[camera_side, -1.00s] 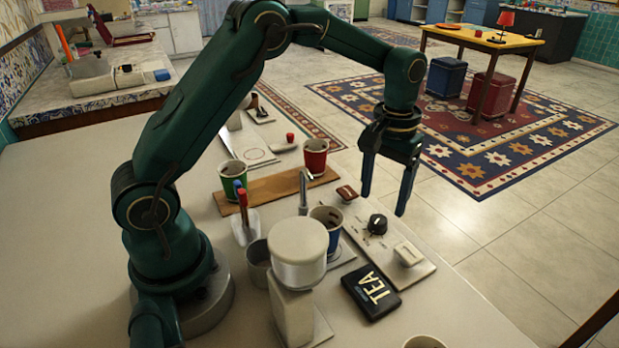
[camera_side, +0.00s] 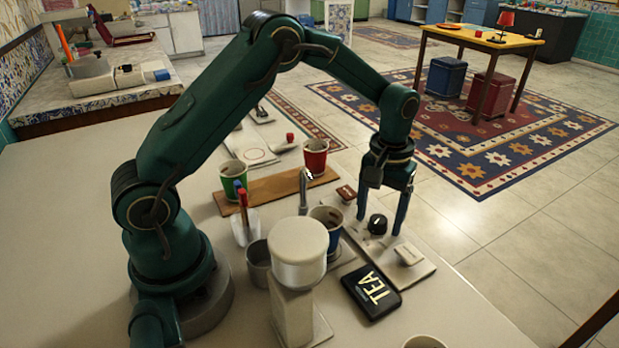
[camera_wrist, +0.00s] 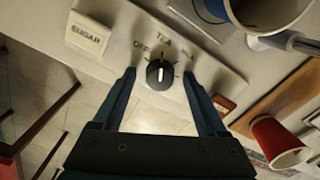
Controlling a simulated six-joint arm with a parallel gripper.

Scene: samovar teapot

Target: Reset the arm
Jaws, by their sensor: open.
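My gripper (camera_side: 379,226) is open and points down over the control panel (camera_side: 422,262). Its two fingers stand on either side of the black knob (camera_side: 377,223), with gaps between them and the knob. The wrist view shows the gripper (camera_wrist: 159,73) with the knob (camera_wrist: 160,74) between the spread fingertips and a white mark on the knob's face. The panel carries the words OFF and TEA, and a third label is partly hidden. A white SUGAR button (camera_wrist: 87,33) and a red button (camera_wrist: 223,104) flank the knob.
A blue cup (camera_side: 327,219) and the samovar-like dispenser (camera_side: 297,255) stand left of the gripper. A red cup (camera_side: 314,156) and a green cup (camera_side: 233,176) stand on a wooden board (camera_side: 268,189). A black TEA box (camera_side: 371,292) lies in front. Space above the panel is free.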

